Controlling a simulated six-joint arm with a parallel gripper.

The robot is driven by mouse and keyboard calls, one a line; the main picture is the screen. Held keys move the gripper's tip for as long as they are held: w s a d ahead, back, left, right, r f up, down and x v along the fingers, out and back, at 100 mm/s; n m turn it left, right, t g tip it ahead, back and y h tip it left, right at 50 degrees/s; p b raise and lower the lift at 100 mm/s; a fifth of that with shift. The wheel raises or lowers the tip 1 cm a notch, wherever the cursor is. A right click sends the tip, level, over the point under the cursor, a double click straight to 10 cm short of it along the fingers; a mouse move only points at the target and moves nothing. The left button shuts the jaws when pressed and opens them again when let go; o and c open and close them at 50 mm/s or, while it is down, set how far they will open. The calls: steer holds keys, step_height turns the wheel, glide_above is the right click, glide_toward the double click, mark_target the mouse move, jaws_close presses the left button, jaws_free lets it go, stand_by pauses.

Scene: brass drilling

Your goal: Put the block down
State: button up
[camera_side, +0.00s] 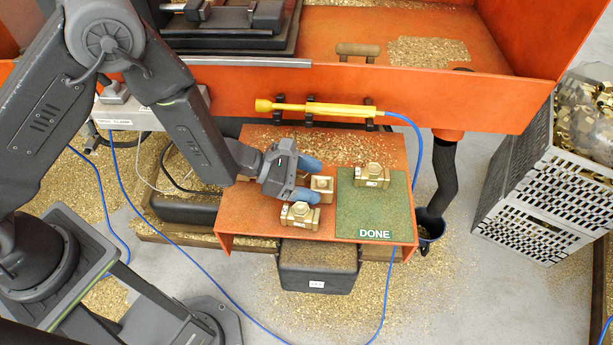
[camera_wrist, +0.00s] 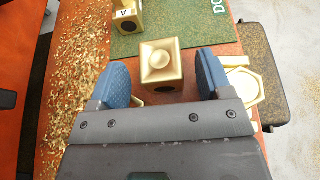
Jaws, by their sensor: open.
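My gripper (camera_side: 314,179) is open, its two blue fingers apart, low over the orange tray. In the wrist view this block (camera_wrist: 160,62) sits between the fingertips, with a gap on each side. Its base is partly hidden by my gripper. A second brass block (camera_side: 300,216) lies on the tray nearer the front, partly behind the right finger in the wrist view (camera_wrist: 243,88).
A yellow tool (camera_side: 315,107) with a blue hose hangs on the orange wall behind the tray. Brass chips (camera_side: 340,146) cover the tray's back. The mat's front part is clear.

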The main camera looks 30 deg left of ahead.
steer(key=shift+f, duration=0.2)
steer(key=r+v, duration=0.1)
steer(key=v, duration=1.3)
steer(key=s+d+r+m+g+y, duration=0.1)
steer(key=s+r+m+g, duration=0.25)
steer(key=r+m, duration=0.4)
steer(key=s+d+r+m+g, duration=0.1)
steer(key=s+r+m+g, duration=0.25)
steer(key=r+m, duration=0.4)
steer(key=s+a+r+m+t+y, duration=0.2)
steer(key=s+a+r+m+y, duration=0.1)
steer(key=s+a+m+y, duration=0.1)
steer(key=shift+s+a+m+t+y, duration=0.35)
steer(key=shift+s+a+y, duration=0.25)
steer(key=shift+s+y, duration=0.3)
steer(key=a+r+m+t+y, duration=0.1)
steer(key=a, duration=0.1)
steer(key=s+a+r+m+t+y, duration=0.1)
steer(key=a+y, duration=0.1)
steer(key=s+a+r+m+t+y, duration=0.1)
steer(key=a+y, duration=0.1)
steer(key=a, duration=0.1)
steer(key=shift+s+a+t, duration=0.1)
steer(key=shift+a+t, duration=0.05)
steer(key=shift+t, duration=0.2)
steer(key=shift+o, duration=1)
steer(key=shift+s+a+r+m, duration=0.15)
steer(key=shift+a+m, duration=0.1)
steer(key=shift+a, duration=0.15)
